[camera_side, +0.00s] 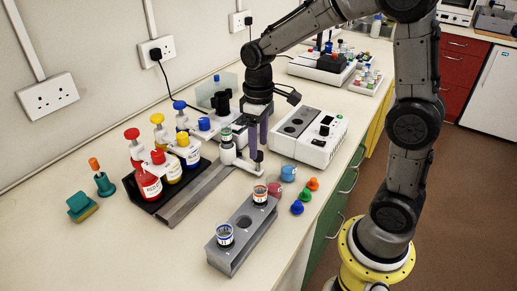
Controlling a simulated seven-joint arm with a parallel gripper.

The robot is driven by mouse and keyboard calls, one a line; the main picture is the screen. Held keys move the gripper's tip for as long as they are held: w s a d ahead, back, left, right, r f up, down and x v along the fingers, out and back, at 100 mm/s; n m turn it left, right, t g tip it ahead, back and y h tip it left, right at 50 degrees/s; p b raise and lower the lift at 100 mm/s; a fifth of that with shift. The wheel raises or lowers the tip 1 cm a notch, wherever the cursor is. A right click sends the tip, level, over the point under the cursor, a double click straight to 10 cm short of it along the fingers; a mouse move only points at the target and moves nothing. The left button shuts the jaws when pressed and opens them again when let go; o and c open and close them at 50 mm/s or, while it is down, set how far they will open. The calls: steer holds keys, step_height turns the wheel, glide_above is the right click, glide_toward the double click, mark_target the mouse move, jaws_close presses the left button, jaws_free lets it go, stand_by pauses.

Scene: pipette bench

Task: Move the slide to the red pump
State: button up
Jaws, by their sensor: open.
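The slide (228,154) is a pale carriage with a green-marked vial on it, at the far right end of a grey rail (190,199). A short arm with an upright handle reaches right from it. My gripper (258,149) points down, open, with its purple fingers at this handle; I cannot tell if they touch it. The red pump (149,184) stands at the near left end of a black rack beside the rail, with red bottle and red top. The yellow pump (172,168) and blue pump (188,152) stand farther along.
A grey block (239,243) with two vials stands in front. Coloured caps (297,207) and small dishes lie to its right. A white device (311,135) stands behind my gripper. The front-left bench is clear.

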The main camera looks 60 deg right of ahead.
steer(key=shift+f, duration=1.25)
jaws_close()
stand_by(0.5)
